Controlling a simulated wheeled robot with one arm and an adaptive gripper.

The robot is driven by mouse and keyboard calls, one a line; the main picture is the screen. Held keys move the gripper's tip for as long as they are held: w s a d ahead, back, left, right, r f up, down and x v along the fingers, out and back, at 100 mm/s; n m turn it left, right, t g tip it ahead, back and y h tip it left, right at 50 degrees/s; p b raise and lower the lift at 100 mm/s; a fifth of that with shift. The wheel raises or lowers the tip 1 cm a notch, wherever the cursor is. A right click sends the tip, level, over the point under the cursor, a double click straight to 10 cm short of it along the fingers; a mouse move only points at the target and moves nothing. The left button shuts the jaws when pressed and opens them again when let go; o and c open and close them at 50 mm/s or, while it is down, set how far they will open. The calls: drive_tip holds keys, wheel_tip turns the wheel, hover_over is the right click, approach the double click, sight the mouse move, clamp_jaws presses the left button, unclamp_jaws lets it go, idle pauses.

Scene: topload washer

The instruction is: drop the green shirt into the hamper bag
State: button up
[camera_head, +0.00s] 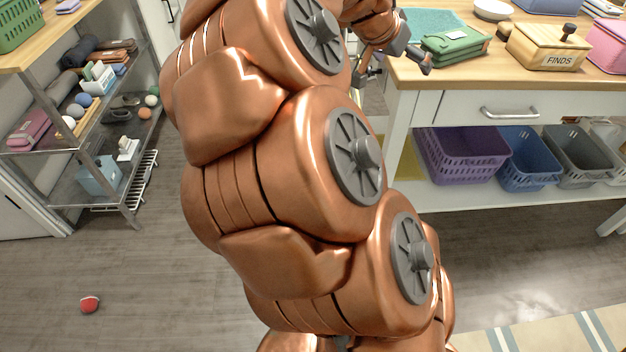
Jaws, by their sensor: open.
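The green shirt (457,43) lies folded on the wooden table top, near its left front part. My gripper (396,70) is at the table's left edge, just left of the shirt. Its fingers are spread apart and nothing shows between them. One finger is over the table close to the shirt's left side; I cannot tell whether it touches. No hamper bag can be made out; my arm hides much of the middle of the view.
A wooden FINDS box (548,48), a white bowl (493,10) and a pink bin (608,45) stand near the shirt. Purple (462,155) and blue (525,160) baskets sit on the lower shelf. A metal rack (75,130) is at left. A red ball (89,304) lies on open floor.

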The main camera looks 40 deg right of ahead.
drive_tip(key=s+a+f+n+g+y, duration=0.1)
drive_tip(key=s+a+f+n+y, duration=0.2)
drive_tip(key=a, duration=0.8)
drive_tip(key=s+a+f+n+g+y, duration=0.1)
drive_tip(key=s+a+f+n+y, duration=0.2)
drive_tip(key=s+a+f+n, duration=0.4)
drive_tip(key=s+a+f+n+g+y, duration=0.1)
drive_tip(key=s+a+f+n+y, duration=0.2)
drive_tip(key=a, duration=1.3)
drive_tip(key=s+f+n, duration=0.2)
drive_tip(key=s+f, duration=0.1)
drive_tip(key=shift+a+f, duration=0.35)
drive_tip(key=shift+s+a+n, duration=0.1)
drive_tip(key=shift+s+n, duration=0.05)
drive_tip(key=shift+n, duration=0.15)
drive_tip(key=shift+c, duration=0.4)
